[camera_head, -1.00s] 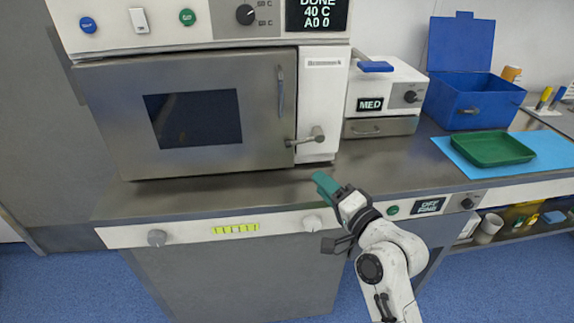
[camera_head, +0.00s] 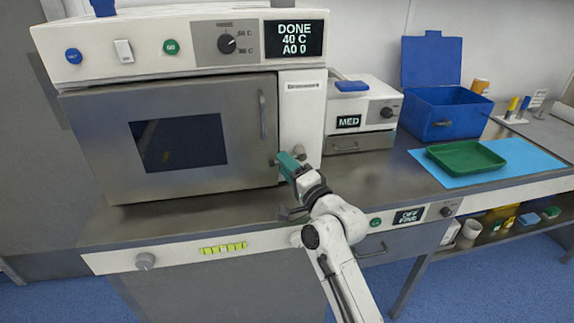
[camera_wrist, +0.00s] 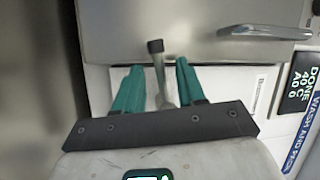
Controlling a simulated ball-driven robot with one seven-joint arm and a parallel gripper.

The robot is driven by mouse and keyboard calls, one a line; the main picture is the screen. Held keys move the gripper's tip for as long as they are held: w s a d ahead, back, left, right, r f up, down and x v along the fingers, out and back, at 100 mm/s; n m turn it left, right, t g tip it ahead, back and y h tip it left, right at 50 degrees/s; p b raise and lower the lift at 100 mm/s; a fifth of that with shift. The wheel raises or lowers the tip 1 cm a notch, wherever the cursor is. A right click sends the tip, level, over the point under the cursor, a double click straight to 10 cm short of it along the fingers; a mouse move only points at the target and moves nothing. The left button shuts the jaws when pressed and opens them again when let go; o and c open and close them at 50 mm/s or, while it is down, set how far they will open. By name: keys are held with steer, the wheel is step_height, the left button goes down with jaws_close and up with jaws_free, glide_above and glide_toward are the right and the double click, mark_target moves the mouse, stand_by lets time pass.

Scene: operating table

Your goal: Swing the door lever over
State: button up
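The door lever (camera_wrist: 158,72) is a grey metal arm with a dark tip. In the wrist view it lies between the two green fingers of my gripper (camera_wrist: 157,70), with a visible gap on each side. The gripper is open around the lever, not clamped on it. The head view shows my gripper (camera_head: 286,164) in front of the lever, hiding most of it; the lever's pivot knob (camera_head: 299,152) shows beside it. The lever belongs to the steel oven door (camera_head: 250,150), which has a dark window and looks closed.
A vertical door handle (camera_head: 262,115) is above the lever. The white panel (camera_head: 303,110) is right of the door. A small white MED unit (camera_head: 362,100), a blue box (camera_head: 445,112) and a green tray (camera_head: 466,157) stand farther right on the steel counter (camera_head: 385,180).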

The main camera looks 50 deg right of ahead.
steer(key=shift+w, duration=0.1)
steer(key=shift+c, duration=0.2)
jaws_close()
stand_by(0.5)
